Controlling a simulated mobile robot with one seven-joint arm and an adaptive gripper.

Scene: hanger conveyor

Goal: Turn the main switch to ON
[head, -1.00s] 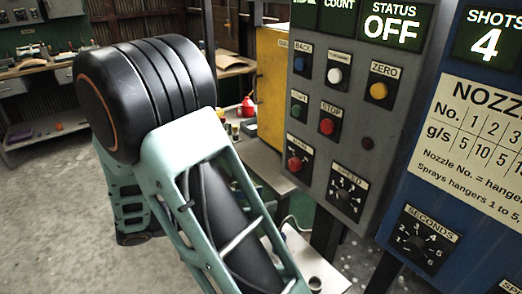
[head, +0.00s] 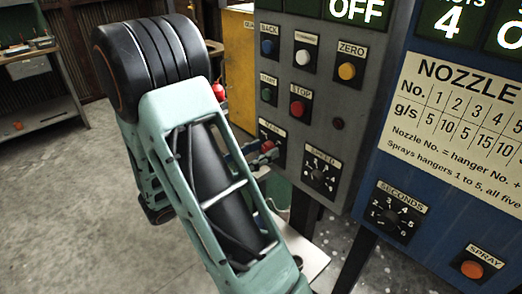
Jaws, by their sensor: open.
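The main switch (head: 267,146) is a red knob on a black plate, low on the left of the grey control panel (head: 338,97). Its label is partly covered, and its exact turn is too small to tell. My gripper (head: 257,157) is mostly hidden behind my teal and black arm. Only dark finger parts show, right beside the red knob. They look open, but I cannot tell whether they touch the knob or surround it. The status display (head: 356,10) above reads OFF.
Back, start, stop (head: 299,107) and zero buttons sit above the switch. The speed dial (head: 320,174) is close to its right. A blue nozzle panel (head: 450,150) stands further right. A yellow cabinet (head: 238,65) is behind.

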